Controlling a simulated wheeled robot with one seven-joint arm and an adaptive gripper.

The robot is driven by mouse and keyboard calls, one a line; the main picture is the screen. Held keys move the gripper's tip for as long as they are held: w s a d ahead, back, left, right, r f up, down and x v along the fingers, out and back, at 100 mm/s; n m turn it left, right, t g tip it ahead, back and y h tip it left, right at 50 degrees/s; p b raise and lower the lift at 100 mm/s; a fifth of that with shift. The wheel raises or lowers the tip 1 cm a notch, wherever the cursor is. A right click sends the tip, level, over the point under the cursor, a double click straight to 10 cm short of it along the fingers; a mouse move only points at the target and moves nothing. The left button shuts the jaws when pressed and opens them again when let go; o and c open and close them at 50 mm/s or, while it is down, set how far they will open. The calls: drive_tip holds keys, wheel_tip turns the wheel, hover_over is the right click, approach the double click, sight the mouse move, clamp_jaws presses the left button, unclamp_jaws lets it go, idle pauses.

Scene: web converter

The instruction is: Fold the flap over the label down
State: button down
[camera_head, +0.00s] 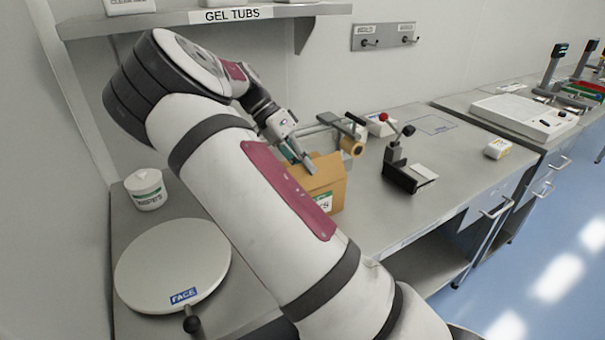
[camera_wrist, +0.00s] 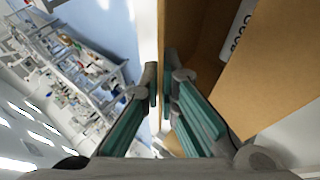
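A brown cardboard box (camera_head: 329,187) stands on the bench beyond my arm, with a white label (camera_head: 325,203) on its front, partly hidden by my arm. Cardboard rises above the label; the flap's exact angle is unclear. My gripper (camera_head: 309,171) points down at the box's upper left. In the wrist view my gripper's fingertips (camera_wrist: 160,80) are close together at a cardboard edge. Brown cardboard panels (camera_wrist: 280,75) fill the right, with a dark interior between them and a partly visible white label (camera_wrist: 238,30). Whether the fingers grip the edge or only sit beside it is unclear.
A round plate marked FACE (camera_head: 172,262) and a white tub (camera_head: 147,190) stand at left. Behind the box is a fixture with a tan roll (camera_head: 352,147). A black stand with a red-knobbed lever (camera_head: 399,170) is to the right. A shelf (camera_head: 190,20) hangs above.

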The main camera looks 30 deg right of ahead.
drive_tip(key=shift+w+f+n+g+b, duration=0.15)
drive_tip(key=shift+w+f+g+b, duration=0.2)
drive_tip(key=shift+g+b, duration=0.5)
drive_tip(key=shift+w+f+n+g+b, duration=0.15)
drive_tip(key=shift+w+f+g+b, duration=0.15)
drive_tip(key=shift+g+b, duration=0.55)
drive_tip(key=shift+b, duration=0.35)
drive_tip(key=c, duration=1.8)
unclamp_jaws()
drive_tip(key=shift+c, duration=0.2)
drive_tip(key=shift+r, duration=0.15)
wheel_tip(320, 180, up, 10)
